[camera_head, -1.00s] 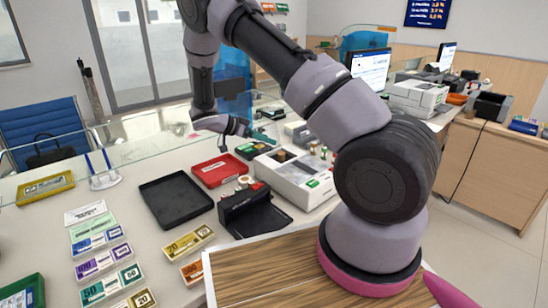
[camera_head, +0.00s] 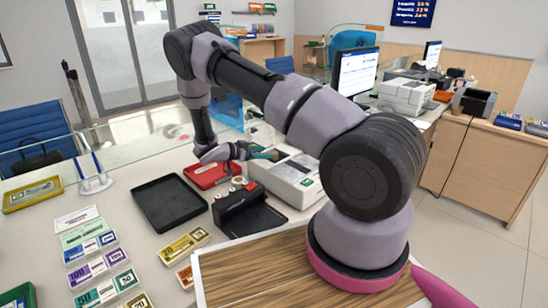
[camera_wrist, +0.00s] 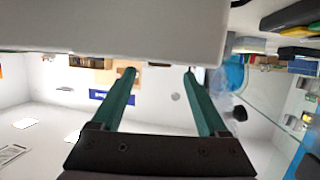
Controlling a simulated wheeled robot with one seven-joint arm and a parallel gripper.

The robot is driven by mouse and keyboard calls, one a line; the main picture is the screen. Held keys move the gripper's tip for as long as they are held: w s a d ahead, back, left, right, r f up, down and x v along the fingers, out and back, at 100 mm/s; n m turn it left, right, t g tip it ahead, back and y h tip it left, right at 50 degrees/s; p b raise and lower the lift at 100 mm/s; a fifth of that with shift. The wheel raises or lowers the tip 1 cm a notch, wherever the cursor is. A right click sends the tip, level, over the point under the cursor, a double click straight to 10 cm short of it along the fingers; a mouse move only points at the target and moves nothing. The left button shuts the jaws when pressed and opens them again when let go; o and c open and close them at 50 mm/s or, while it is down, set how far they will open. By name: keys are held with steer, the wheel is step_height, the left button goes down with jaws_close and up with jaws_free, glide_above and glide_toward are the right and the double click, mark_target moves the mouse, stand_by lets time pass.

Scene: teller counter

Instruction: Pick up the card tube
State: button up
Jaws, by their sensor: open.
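I cannot clearly pick out the card tube in either view. Several small round pieces (camera_head: 238,182) stand at the black holder on the counter, too small to tell apart. My gripper (camera_head: 263,155) is low over the far-left end of the white machine (camera_head: 290,178), beyond the black holder, and hides part of that machine's top. In the wrist view my gripper (camera_wrist: 160,72) has its two green fingers apart with nothing held between them. A pale surface, seemingly the white machine, fills the top of that upside-down view, close to the fingers.
A red tray (camera_head: 208,174) and a black tray (camera_head: 169,203) lie left of the machine. The black holder (camera_head: 236,203) stands in front. Banknote bundles (camera_head: 186,243) lie at lower left. A glass screen (camera_head: 130,150) runs behind the counter. A wooden board (camera_head: 250,272) is nearest.

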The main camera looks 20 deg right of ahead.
steer(key=x, duration=0.4)
steer(key=shift+a+f, duration=0.1)
steer(key=shift+f, duration=0.05)
jaws_close()
